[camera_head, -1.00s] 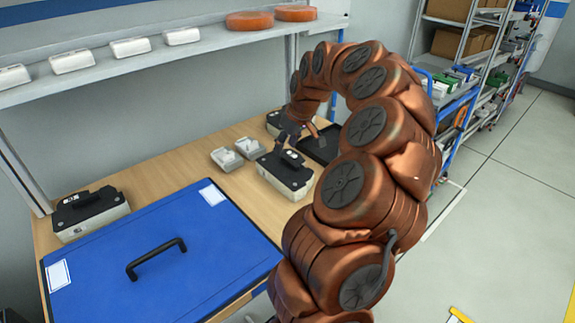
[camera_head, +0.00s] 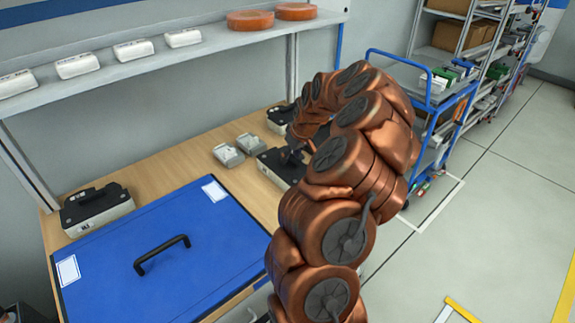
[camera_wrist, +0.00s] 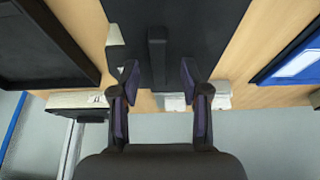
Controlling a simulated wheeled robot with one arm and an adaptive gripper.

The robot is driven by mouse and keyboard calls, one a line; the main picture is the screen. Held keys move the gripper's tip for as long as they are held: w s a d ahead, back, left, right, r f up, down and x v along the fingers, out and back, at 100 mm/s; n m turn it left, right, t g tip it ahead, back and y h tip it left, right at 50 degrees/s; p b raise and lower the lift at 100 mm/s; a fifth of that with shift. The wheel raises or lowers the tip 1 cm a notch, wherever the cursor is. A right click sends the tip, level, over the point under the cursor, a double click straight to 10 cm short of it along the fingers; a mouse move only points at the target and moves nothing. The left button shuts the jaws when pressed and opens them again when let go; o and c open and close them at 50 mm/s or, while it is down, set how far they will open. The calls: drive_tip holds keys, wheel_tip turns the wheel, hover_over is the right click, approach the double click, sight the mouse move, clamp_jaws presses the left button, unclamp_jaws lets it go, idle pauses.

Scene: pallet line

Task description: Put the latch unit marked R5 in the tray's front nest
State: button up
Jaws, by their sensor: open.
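A black-topped latch unit (camera_head: 272,172) with a pale body stands on the wooden bench, partly hidden by my arm. In the wrist view its black top (camera_wrist: 205,30) fills the upper middle, with a raised black bar (camera_wrist: 157,55). My gripper (camera_wrist: 160,74) is open, its fingers apart on either side of the bar. I cannot tell whether they touch it. Similar units stand at the left (camera_head: 97,208) and at the back (camera_head: 280,117). No R5 mark is readable. A black tray (camera_wrist: 40,45) shows at the wrist view's left; my arm hides it in the head view.
A blue panel (camera_head: 150,255) with a black handle covers the bench front. Two small grey-white blocks (camera_head: 228,156) (camera_head: 248,143) sit left of the unit. A shelf (camera_head: 200,48) with white boxes and orange discs runs above. A blue cart (camera_head: 430,108) stands at the right.

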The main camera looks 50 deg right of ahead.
drive_tip(key=shift+w+f, duration=0.1)
drive_tip(key=shift+f, duration=0.1)
clamp_jaws()
idle(0.3)
idle(0.3)
